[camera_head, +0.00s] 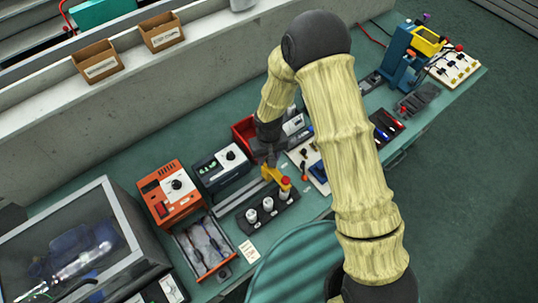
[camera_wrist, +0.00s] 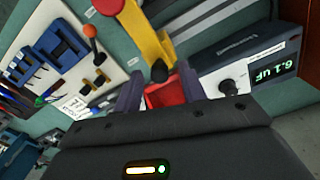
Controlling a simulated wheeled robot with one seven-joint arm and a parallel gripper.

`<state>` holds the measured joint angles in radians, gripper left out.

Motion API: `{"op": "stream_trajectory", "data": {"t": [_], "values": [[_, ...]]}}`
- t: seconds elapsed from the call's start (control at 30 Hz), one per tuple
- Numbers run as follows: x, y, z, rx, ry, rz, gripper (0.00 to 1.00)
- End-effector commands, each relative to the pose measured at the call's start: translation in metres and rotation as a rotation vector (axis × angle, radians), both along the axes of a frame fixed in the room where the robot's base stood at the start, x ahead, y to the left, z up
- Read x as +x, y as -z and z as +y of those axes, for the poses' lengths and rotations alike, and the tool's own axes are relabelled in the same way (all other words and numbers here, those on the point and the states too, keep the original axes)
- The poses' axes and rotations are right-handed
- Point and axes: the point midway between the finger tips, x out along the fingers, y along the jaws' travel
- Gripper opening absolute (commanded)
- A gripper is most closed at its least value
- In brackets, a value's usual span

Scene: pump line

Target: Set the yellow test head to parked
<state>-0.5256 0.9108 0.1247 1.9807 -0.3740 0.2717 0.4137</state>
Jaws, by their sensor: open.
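The yellow test head (camera_head: 275,174) stands on the bench beside a dark block holding several white cylinders (camera_head: 267,204). A red-orange knob or cap (camera_head: 285,184) shows near it. In the wrist view its yellow arm (camera_wrist: 146,36) runs from the top toward my fingers, with a black tip at its near end. My gripper (camera_wrist: 160,90) is open, with one dark purple finger on each side of a red part (camera_wrist: 165,94). I cannot tell whether the fingers touch it. In the head view my gripper (camera_head: 267,152) is just behind the test head, partly hidden by my arm.
An orange instrument (camera_head: 169,192) and a dark meter (camera_head: 222,168) with dials stand to the left. An open drawer or tray (camera_head: 205,247) lies in front of them. A white tool board (camera_wrist: 95,70) lies beside the test head, and a red bin (camera_head: 241,130) stands behind.

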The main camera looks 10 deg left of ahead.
Motion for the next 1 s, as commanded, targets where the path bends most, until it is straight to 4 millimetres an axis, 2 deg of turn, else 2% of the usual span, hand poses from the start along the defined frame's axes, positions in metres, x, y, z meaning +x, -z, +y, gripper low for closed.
{"op": "stream_trajectory", "data": {"t": [0.27, 0.5, 1.0], "values": [[0.0001, 0.0018, -0.0001, 0.0, 0.0, 0.0, 0.41], [0.0001, 0.0016, -0.0001, 0.0, 0.0, 0.0, 0.0], [-0.0041, 0.0022, -0.0003, 0.0, 0.018, 0.0, 0.0]]}}
